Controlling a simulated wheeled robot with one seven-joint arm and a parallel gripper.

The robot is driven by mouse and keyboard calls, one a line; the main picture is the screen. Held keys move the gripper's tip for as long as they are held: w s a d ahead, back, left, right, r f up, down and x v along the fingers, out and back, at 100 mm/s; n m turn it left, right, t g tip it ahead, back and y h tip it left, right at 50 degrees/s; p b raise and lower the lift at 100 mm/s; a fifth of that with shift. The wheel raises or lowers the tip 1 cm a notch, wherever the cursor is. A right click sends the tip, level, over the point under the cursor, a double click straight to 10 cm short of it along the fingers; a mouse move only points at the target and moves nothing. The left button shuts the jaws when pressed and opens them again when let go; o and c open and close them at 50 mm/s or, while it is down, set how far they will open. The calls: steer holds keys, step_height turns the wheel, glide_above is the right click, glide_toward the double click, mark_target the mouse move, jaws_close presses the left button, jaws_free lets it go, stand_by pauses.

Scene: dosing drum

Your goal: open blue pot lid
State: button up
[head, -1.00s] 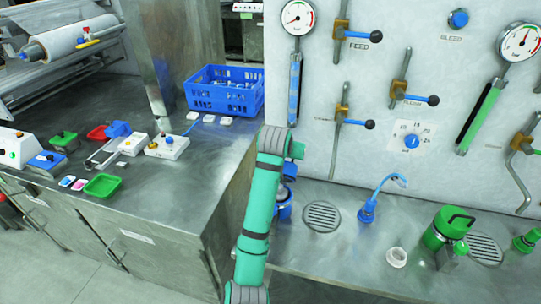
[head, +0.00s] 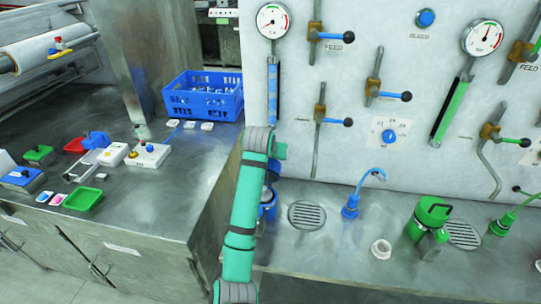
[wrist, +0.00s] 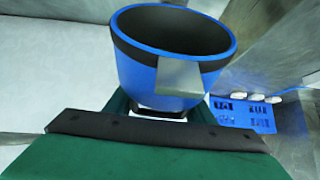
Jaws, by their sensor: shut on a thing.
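The blue pot (head: 268,207) stands on the steel counter in the head view, mostly hidden behind my green arm. In the wrist view it shows large and close (wrist: 140,74), with a blue body, a dark band at the rim and a pale grey tab on its side. My gripper (wrist: 160,113) is at the near side of the pot, its green fingers closed around a dark loop-like part there, which looks like a handle. The gripper's fingers are hidden in the head view.
A panel with levers and gauges rises behind. A blue crate (head: 204,97) is at the left.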

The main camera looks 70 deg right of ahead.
steer(key=shift+w+a+f, duration=0.15)
steer(key=shift+f, duration=0.4)
steer(key=o, duration=1.5)
steer(key=v, duration=1.1)
steer(key=shift+r, duration=0.25)
steer(key=shift+c, duration=0.4)
